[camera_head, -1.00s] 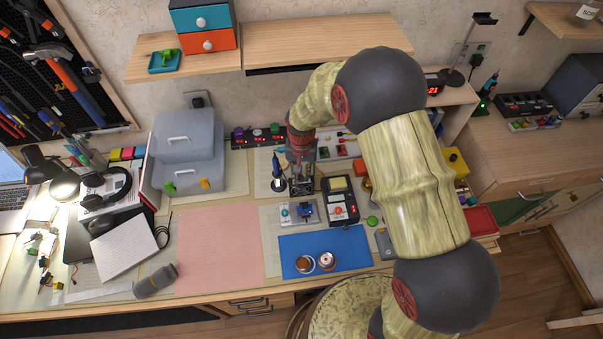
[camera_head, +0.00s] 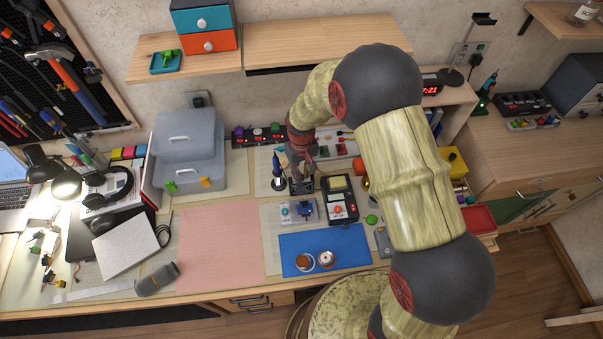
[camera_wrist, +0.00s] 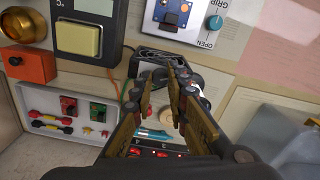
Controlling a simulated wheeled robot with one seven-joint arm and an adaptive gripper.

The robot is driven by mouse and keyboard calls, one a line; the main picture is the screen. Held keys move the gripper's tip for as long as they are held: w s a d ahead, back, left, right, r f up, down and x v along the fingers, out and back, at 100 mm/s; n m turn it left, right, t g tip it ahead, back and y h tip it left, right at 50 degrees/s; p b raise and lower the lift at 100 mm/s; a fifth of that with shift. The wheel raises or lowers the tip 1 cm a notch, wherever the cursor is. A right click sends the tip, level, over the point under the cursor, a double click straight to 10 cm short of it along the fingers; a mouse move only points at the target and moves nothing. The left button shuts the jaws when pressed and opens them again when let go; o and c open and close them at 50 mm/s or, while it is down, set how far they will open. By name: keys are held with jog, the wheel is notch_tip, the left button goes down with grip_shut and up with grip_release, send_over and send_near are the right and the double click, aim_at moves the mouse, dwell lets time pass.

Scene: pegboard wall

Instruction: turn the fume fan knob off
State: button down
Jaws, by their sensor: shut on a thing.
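The small black fume fan (camera_head: 301,187) stands at the back of the desk, below my gripper (camera_head: 302,168). In the wrist view the dark fan housing (camera_wrist: 166,56) lies just beyond the fingertips of my gripper (camera_wrist: 163,78). The fingers are closed in on a small dark piece at the fan, which I take to be its knob. The knob itself is mostly hidden by the fingers, and its pointing direction cannot be read.
A blue soldering iron in its stand (camera_head: 278,176) is close on the left. The pink mat (camera_head: 220,245) is clear.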

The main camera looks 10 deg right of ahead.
jog(key=shift+w+r, duration=0.1)
jog(key=c, duration=1.7)
grip_release()
jog(key=shift+c, duration=0.2)
notch_tip(320, 180, up, 12)
